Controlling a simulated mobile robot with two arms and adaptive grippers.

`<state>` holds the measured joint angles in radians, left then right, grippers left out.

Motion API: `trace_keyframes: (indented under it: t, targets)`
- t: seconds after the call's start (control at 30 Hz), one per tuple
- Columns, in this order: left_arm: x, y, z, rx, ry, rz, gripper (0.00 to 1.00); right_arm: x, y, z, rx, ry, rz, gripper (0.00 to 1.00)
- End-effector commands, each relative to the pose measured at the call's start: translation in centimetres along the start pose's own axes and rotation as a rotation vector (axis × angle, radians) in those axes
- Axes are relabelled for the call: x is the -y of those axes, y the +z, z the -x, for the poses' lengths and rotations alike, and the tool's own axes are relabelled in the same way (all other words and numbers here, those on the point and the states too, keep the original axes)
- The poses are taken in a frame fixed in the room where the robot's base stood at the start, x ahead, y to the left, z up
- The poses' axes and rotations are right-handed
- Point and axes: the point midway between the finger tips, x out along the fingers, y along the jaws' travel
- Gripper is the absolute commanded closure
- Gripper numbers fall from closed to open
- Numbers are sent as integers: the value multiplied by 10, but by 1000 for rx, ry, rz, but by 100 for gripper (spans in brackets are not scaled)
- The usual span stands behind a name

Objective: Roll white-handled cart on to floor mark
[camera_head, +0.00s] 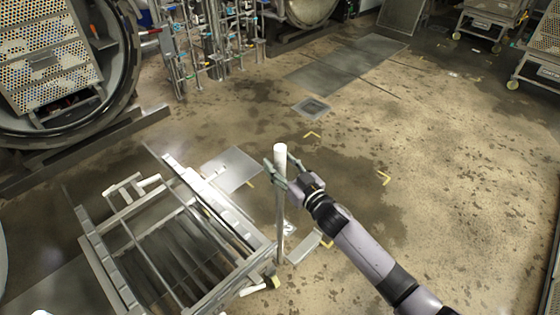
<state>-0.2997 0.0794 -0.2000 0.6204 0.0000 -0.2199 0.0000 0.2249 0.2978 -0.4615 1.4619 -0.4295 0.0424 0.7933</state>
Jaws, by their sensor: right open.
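The cart (185,212) is a low metal frame with rails and slats at the lower left. An upright post with a white upper end (280,158) rises by its right corner; I cannot tell for sure how it joins the frame. My right gripper (276,172) is open, with its fingers around or beside the post just below the white end; contact is unclear. Yellow corner marks (384,177) lie on the floor to the right of the cart, with another farther back (312,135). My left gripper is not in view.
A round autoclave opening (115,100) with a perforated load (45,60) stands at the upper left. Pipes and valves (205,45) stand behind. Other carts (490,20) are at the upper right. A drain cover (311,107) is set in the floor. The wet floor at right is mostly clear.

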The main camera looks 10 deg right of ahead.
Motion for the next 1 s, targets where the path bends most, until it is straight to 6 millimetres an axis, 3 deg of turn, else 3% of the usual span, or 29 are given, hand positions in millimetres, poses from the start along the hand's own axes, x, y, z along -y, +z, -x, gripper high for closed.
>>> trace_keyframes:
  t: [0.37,1.0]
  targets:
    - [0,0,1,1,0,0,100,0,0,-4,1,0,1,54]
    - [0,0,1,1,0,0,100,0,0,-4,1,0,1,96]
